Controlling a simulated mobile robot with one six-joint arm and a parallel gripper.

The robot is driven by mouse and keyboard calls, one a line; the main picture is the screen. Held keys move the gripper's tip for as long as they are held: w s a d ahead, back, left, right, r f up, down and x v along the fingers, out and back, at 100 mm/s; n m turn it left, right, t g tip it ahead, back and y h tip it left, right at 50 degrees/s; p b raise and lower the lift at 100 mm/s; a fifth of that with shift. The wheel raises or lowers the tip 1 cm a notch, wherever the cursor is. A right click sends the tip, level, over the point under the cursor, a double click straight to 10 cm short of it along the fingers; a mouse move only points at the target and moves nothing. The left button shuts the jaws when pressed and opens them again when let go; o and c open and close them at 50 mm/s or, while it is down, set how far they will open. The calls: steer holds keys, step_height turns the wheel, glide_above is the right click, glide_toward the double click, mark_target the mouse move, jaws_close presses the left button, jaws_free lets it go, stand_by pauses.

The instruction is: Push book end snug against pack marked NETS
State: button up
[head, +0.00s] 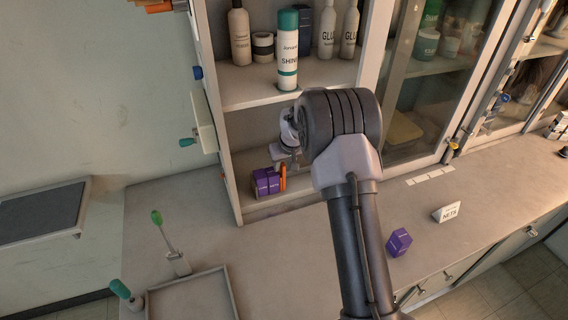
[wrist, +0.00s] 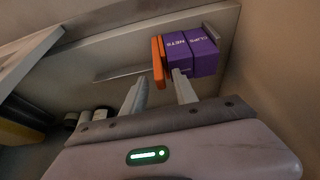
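The orange book end (wrist: 158,62) is an upright slab on the lower shelf; it also shows in the head view (head: 283,178). The purple pack marked NETS (wrist: 179,50) stands directly beside it, with the purple pack marked CLIPS (wrist: 203,50) on its other side. I cannot tell whether the book end touches the NETS pack or a thin gap is left. My gripper (wrist: 160,88) is open, its two fingers apart in front of the shelf, one left of the book end and one before the NETS pack. I see no contact. My arm partly hides the gripper in the head view.
Another purple pack (head: 399,242) and a white card marked NETS (head: 446,212) are on the counter (head: 330,275). The upper shelf (head: 262,88) with bottles is above my gripper. A cabinet side panel (head: 219,150) stands left of the packs. Dark cylindrical items (wrist: 85,118) show at left.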

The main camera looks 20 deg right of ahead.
steer(key=p+v, duration=0.3)
steer(key=v, duration=1.4)
steer(key=shift+s+r, duration=0.15)
